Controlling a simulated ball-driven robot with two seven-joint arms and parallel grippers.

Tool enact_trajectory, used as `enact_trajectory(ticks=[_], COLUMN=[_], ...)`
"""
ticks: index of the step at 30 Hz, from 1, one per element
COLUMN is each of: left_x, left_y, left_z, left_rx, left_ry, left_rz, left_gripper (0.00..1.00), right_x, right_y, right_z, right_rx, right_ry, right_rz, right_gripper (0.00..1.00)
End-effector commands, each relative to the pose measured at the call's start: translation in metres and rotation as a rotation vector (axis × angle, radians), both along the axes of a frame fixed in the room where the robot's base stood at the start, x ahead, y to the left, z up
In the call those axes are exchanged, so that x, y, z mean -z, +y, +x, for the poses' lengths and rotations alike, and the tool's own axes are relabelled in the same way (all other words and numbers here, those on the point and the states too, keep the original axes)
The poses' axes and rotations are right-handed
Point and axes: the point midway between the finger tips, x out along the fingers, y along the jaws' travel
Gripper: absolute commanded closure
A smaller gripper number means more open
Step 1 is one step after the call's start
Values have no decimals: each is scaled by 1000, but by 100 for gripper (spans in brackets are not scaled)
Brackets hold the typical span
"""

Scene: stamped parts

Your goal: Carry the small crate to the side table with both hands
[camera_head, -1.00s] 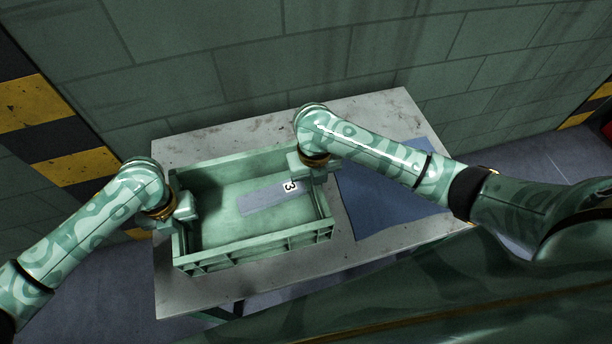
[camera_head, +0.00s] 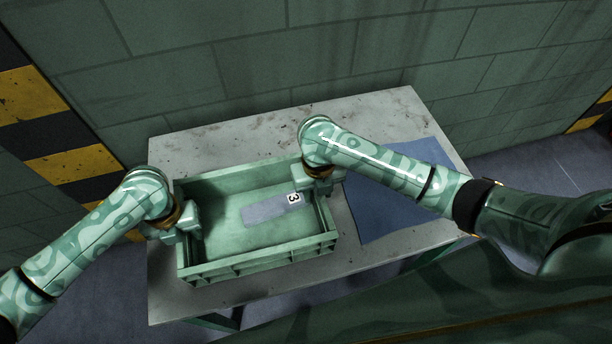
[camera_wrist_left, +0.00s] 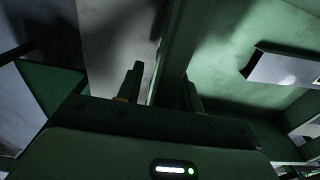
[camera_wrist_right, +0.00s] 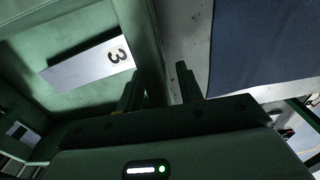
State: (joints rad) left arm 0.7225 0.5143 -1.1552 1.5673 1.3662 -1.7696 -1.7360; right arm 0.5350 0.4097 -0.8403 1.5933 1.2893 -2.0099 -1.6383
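The small green crate (camera_head: 260,262) stands on the grey table and looks level. Inside it lies a flat grey strip (camera_head: 262,212) with a white tag marked 3. My left gripper (camera_head: 186,220) is at the crate's left end wall; in the left wrist view its two fingers (camera_wrist_left: 163,88) are apart, with the wall's rim between them. My right gripper (camera_head: 322,180) is at the right end wall; in the right wrist view its fingers (camera_wrist_right: 158,88) are also apart, on either side of the rim. The gripper bodies hide parts of both end walls.
The grey table (camera_head: 235,135) has a blue mat (camera_head: 395,200) to the right of the crate. A green block wall (camera_head: 330,50) rises behind the table. Black-and-yellow stripes (camera_head: 70,165) mark the left side. The table is bare behind the crate.

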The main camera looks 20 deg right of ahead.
Motion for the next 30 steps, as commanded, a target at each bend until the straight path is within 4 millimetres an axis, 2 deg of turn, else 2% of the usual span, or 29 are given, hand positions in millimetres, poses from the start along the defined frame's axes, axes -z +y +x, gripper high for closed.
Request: enact_trajectory(ticks=[4,12,16,20,23,30], left_x=[-20,-83,-105,-116,-118,-118], left_y=[0,1,1,1,1,1], left_z=[2,4,4,4,3,3], left_rx=[0,1,1,0,-1,-1], left_ry=[-5,-6,-5,-3,-2,-1], left_rz=[0,2,2,2,3,2], left_gripper=[64,64,64,64,64,64], right_x=[0,0,0,-2,-12,-65], right_y=[1,1,1,1,1,0], right_z=[0,0,0,0,1,3], right_rx=[0,0,0,0,-1,-4], right_ry=[0,0,0,0,-2,-6], right_rz=[1,2,2,2,3,1], right_gripper=[64,64,64,64,64,64])
